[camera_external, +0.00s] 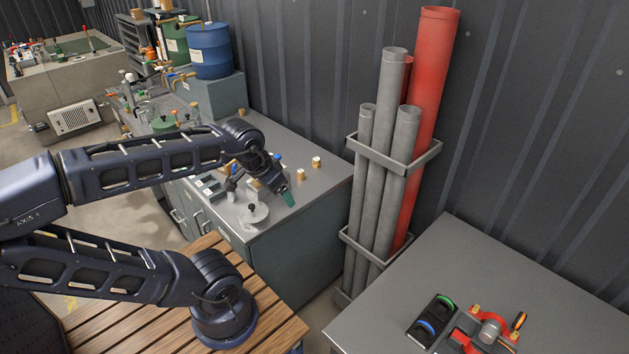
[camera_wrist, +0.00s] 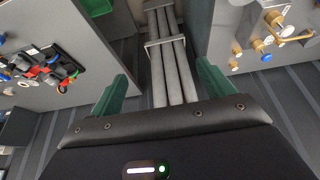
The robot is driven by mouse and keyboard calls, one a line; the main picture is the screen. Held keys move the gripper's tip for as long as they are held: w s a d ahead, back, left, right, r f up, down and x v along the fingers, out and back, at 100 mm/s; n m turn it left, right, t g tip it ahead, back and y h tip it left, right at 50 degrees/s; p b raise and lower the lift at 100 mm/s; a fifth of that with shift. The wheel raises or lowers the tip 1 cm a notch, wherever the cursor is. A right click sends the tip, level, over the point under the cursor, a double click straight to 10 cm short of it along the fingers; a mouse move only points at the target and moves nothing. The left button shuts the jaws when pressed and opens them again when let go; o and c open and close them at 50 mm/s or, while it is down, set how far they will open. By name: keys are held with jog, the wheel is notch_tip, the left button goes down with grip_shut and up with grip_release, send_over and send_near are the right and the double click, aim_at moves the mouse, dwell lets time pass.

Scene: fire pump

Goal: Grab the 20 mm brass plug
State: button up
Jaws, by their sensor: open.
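Several small brass-coloured pieces stand on the grey-topped bench; two near its right back edge are a brass piece (camera_external: 316,162) and another (camera_external: 301,171). I cannot tell which is the 20 mm plug. Brass fittings (camera_wrist: 258,45) also show at the upper right of the wrist view, too small to size. My gripper (camera_external: 287,197) hangs over the right part of the bench, apart from those pieces. In the wrist view its green fingers (camera_wrist: 163,88) are spread wide with nothing between them. My arm hides part of the bench.
Grey and red upright pipes (camera_external: 390,150) stand in a rack right of the bench. A nearer grey table (camera_external: 470,270) holds a black case with green and blue rings (camera_external: 433,321) and a red tool (camera_external: 487,332). A blue drum (camera_external: 209,50) stands behind.

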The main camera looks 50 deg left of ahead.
jog(key=shift+c, duration=1.2)
jog(key=w+a+n+g+h, duration=0.1)
jog(key=w+a+n, duration=0.15)
jog(key=w, duration=0.35)
jog(key=w+a+n, duration=0.2)
jog(key=w+n, duration=0.2)
jog(key=w, duration=0.3)
jog(key=n+h, duration=0.2)
jog(key=n, duration=1.8)
send_over(300, 171)
jog(key=s+a, duration=0.2)
jog(key=a, duration=0.1)
notch_tip(300, 171, down, 24)
jog(key=shift+g, duration=0.3)
jog(key=x, duration=0.9)
jog(key=shift+d+f, duration=0.3)
jog(key=shift+d, duration=0.1)
jog(key=c, duration=1.1)
